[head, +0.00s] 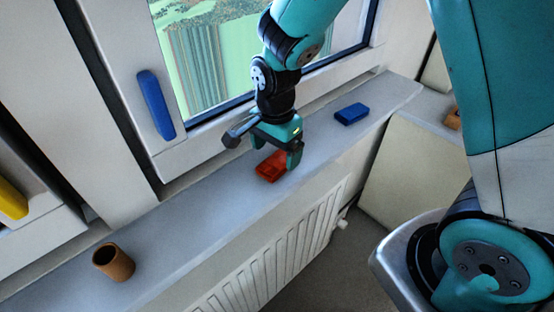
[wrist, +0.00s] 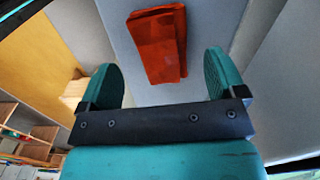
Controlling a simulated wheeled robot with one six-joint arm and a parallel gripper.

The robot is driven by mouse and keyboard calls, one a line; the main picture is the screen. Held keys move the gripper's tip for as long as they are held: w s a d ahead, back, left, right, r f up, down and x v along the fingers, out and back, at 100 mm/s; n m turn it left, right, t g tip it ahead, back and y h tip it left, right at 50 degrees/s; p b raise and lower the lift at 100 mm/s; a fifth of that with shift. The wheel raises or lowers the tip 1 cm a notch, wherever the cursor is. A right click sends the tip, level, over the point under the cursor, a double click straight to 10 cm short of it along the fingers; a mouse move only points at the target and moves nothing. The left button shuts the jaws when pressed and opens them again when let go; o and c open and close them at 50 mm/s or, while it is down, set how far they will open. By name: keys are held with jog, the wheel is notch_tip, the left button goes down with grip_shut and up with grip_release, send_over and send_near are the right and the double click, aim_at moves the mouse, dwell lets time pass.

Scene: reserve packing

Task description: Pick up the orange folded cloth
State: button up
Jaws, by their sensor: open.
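The orange folded cloth (head: 270,168) lies on the grey window sill in the head view, directly below my gripper (head: 268,152). In the wrist view the folded cloth (wrist: 160,45) shows flat, in layers, ahead of the fingertips and between their lines. My gripper (wrist: 168,72) is open, with one teal finger on each side and nothing between them. In the head view one finger hides part of the cloth's right side. I cannot tell whether the fingers touch the cloth.
The sill (head: 220,210) is narrow, with a radiator (head: 275,255) below its front edge and the window behind. A blue block (head: 351,114) lies to the right. A brown cup (head: 113,262) stands at the left. The sill between cup and cloth is clear.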

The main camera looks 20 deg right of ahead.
aim_at(275, 161)
jog(key=shift+w+f+p, duration=0.15)
jog(key=shift+f+p, duration=0.25)
jog(key=shift+f, duration=1.45)
jog(key=c, duration=1)
jog(key=shift+r, duration=0.1)
